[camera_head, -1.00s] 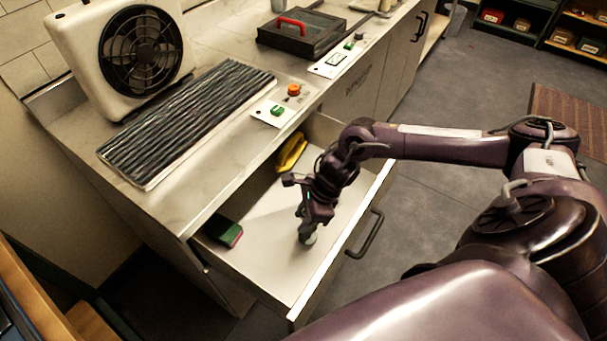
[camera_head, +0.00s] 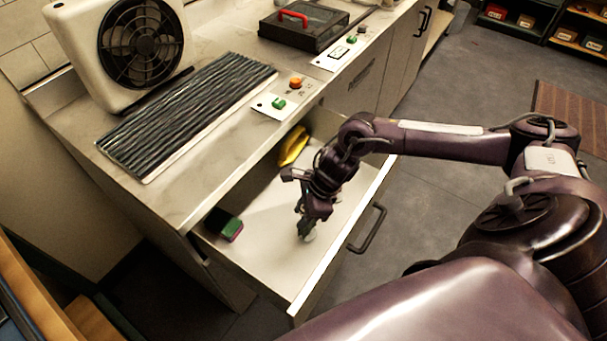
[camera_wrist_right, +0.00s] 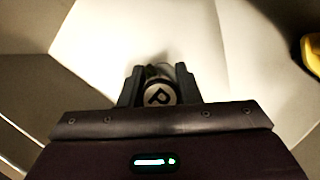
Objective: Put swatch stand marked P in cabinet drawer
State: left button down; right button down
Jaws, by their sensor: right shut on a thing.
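The swatch stand marked P (camera_wrist_right: 160,94) shows in the right wrist view as a round top with a dark letter P on a pale disc. My right gripper (camera_wrist_right: 159,88) is shut on it, with one finger on each side. In the head view my right gripper (camera_head: 305,226) points down inside the open cabinet drawer (camera_head: 266,252), over its pale floor. The stand's lower part (camera_head: 308,237) shows just below the fingers; I cannot tell whether it touches the drawer floor. My left gripper is not in view.
A yellow object (camera_head: 293,147) lies at the drawer's back, and a green and dark block (camera_head: 230,228) sits at its left end. The drawer's handle (camera_head: 368,230) faces right. Above are a ribbed dark mat (camera_head: 190,115), a fan (camera_head: 140,45) and a black case (camera_head: 303,30).

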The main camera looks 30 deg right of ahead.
jog(key=shift+f+b, duration=0.4)
jog(key=shift+b, duration=0.05)
dwell(0.3)
jog(key=c, duration=1)
grip_release()
jog(key=shift+o, duration=0.4)
jog(key=o, duration=0.3)
jog(key=shift+o, duration=0.2)
jog(key=shift+r+p, duration=2.05)
jog(key=shift+r, duration=1.45)
